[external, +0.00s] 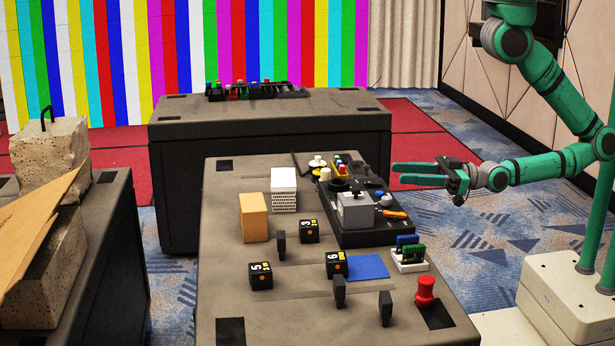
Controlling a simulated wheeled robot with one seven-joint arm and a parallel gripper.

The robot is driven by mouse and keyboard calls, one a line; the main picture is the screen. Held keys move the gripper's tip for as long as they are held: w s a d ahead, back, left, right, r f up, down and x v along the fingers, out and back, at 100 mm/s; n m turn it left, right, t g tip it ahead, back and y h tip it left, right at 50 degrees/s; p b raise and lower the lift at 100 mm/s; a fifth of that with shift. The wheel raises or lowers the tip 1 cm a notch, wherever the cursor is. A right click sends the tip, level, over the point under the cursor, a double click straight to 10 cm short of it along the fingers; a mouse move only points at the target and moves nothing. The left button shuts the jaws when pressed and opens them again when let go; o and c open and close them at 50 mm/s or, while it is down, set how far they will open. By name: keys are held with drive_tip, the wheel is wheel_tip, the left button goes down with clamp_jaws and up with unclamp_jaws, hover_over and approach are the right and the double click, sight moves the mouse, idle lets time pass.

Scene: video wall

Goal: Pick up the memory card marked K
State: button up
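I cannot make out a letter K on anything in the external view. Small green and dark upright pieces (410,243) stand in a white holder (410,266) at the right side of the near table; they may be memory cards, but their marks are too small to read. My gripper (396,174) points left, up and behind the holder in the picture, near the table's right edge. Its two green fingers are apart, with nothing seen between them.
The near table (225,300) also bears black numbered cubes (309,231), a blue flat piece (367,267), a red knob-like piece (425,291), a tan block (253,217), a white stack (284,188) and a black equipment tray (370,238). Several thin dark upright pieces (339,291) stand near the front.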

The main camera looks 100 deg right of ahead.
drive_tip(key=w+a+r+n+t+y, duration=0.5)
drive_tip(key=w+a+r+n+y, duration=0.4)
drive_tip(key=w+a+r, duration=0.65)
drive_tip(key=s+a+r+n+g+y, duration=0.1)
drive_tip(key=a+r+n+g+y, duration=0.2)
drive_tip(key=a+n+g+y, duration=0.75)
drive_tip(key=s+a+r+n+g+y, duration=0.1)
drive_tip(key=a+r+n+g+y, duration=0.35)
drive_tip(key=n, duration=1.05)
drive_tip(key=n+g+h, duration=0.8)
drive_tip(key=n+h, duration=0.3)
drive_tip(key=n, duration=0.6)
approach(339, 278)
drive_tip(key=shift+w+a+r, duration=0.1)
drive_tip(key=shift+a+r, duration=0.05)
drive_tip(key=shift+a, duration=0.65)
drive_tip(key=shift+f+h, duration=0.25)
drive_tip(key=shift+h, duration=0.05)
drive_tip(key=x, duration=1)
drive_tip(key=shift+a, duration=0.2)
clamp_jaws()
